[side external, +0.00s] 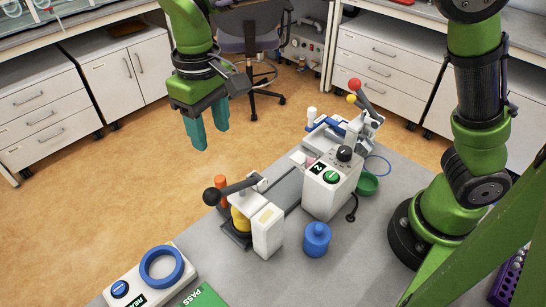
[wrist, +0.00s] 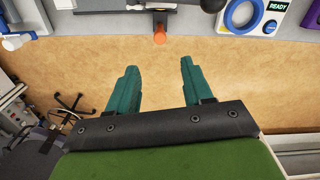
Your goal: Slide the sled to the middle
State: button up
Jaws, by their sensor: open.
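My gripper (side external: 208,132) is open and empty. Its two teal fingers point down, high above the floor, beyond the table's far edge. In the wrist view its fingers (wrist: 158,75) are spread apart with nothing between them. An upright orange post (side external: 221,190) stands at the lever station on the left; it also shows in the wrist view (wrist: 160,33), ahead of the fingers and apart from them. A dark rail (side external: 287,188) runs from this station towards the blue fixture. I cannot clearly make out the sled itself; the lever station hides part of that end.
The lever station (side external: 267,230) has a black-knobbed lever. A white dial box (side external: 330,190) with a green button stands beside the rail. A blue fixture (side external: 325,130) with red and yellow knobs is at the far end.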

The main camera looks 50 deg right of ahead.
aim_at(220, 178)
notch_tip(220, 178, down, 12)
jog(key=shift+f, duration=0.25)
grip_shut()
dwell(0.3)
